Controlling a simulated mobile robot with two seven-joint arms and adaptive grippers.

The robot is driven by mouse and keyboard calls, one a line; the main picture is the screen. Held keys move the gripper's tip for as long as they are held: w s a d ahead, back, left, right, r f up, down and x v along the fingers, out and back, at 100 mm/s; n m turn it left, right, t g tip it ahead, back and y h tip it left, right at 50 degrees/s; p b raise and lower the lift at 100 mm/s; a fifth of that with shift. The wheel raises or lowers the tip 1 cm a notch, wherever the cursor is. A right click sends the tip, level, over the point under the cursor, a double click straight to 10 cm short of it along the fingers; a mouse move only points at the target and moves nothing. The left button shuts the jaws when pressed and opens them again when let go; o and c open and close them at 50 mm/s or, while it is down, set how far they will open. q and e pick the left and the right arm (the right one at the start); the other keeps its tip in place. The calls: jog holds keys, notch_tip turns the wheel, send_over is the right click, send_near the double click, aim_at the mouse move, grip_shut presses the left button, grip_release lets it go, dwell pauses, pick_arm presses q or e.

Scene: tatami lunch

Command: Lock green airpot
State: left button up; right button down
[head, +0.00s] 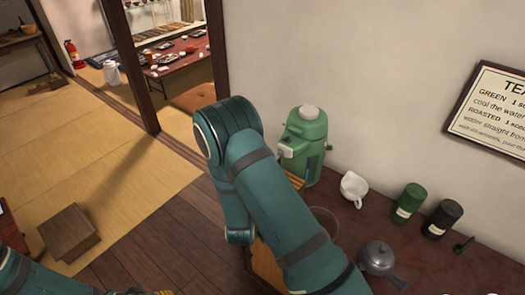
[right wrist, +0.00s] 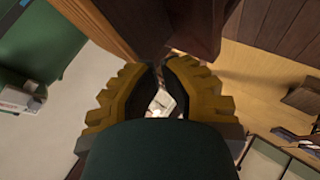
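The green airpot (head: 308,135) stands upright at the back of the dark wooden counter, against the wall. It has a pale knob on top and a whitish part on its left side. A green body with a white block, which looks like the airpot (right wrist: 45,35), fills the upper left of the right wrist view. My right arm bends left of the airpot in the head view, and its gripper is hidden there. In the right wrist view my right gripper (right wrist: 161,66) shows a narrow gap, with nothing held. My left gripper (head: 150,292) is barely in view at the bottom edge.
Right of the airpot stand a white pitcher (head: 354,187), a green tin (head: 410,200), a dark tin (head: 443,217) and a grey kettle (head: 378,257). A brown round container (head: 325,218) is partly behind my right arm. A wooden box (head: 68,232) sits on the floor at left.

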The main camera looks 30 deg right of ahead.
aim_at(280, 153)
jog(key=w+d+r+n+t+h, duration=0.2)
jog(key=w+r+h, duration=0.1)
jog(key=r, duration=0.4)
jog(key=w+d+r+n+t+h, duration=0.1)
jog(key=w+r+n+t+h, duration=0.1)
jog(key=r, duration=0.4)
jog(key=shift+w+d+r+h+p, duration=0.35)
jog(key=shift+w+h, duration=0.4)
jog(key=shift+h, duration=0.45)
jog(key=shift+d, duration=0.1)
jog(key=x, duration=1)
jog(key=shift+s+d, duration=0.25)
jog(key=shift+s, duration=0.35)
jog(key=shift+s+d, duration=0.25)
jog(key=shift+s, duration=0.35)
jog(key=shift+s+d, duration=0.25)
jog(key=shift+s, duration=0.4)
